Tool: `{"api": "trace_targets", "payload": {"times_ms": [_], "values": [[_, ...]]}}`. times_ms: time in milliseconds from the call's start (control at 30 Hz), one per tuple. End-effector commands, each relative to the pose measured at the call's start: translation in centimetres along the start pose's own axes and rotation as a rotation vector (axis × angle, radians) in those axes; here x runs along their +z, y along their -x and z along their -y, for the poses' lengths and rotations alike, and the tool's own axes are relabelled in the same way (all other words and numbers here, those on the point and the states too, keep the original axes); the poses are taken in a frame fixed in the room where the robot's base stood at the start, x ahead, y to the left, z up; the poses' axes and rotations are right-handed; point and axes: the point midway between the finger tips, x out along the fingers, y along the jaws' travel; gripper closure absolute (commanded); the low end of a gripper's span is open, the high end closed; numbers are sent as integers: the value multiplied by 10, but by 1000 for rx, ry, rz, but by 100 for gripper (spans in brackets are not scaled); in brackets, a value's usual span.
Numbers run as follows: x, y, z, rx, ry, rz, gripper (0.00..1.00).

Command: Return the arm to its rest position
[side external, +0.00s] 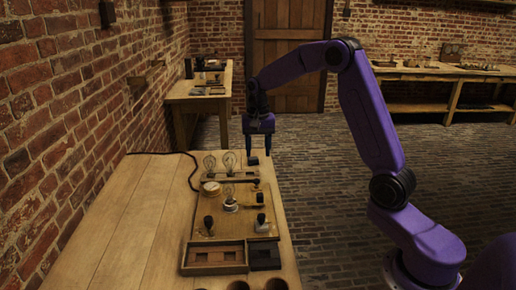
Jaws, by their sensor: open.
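My gripper (258,150) is open, with its fingers pointing down. In the picture it shows at the far end of the wooden workbench (125,225), just above a small dark block (253,161). I cannot tell its exact height or whether it is over the bench edge. Nothing shows between its fingers. My purple arm reaches in from the right and bends down to the gripper.
A compartmented tray (215,257) and a dark box (265,256) stand in front.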

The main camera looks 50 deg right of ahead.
Motion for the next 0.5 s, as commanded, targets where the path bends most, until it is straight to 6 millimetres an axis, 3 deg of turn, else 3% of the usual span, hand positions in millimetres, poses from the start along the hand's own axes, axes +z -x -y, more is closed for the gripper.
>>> {"api": "trace_targets", "payload": {"times_ms": [333,500], "values": [[4,1,2,0,17,0,49],[40,9,14,-3,164,-3,49]]}}
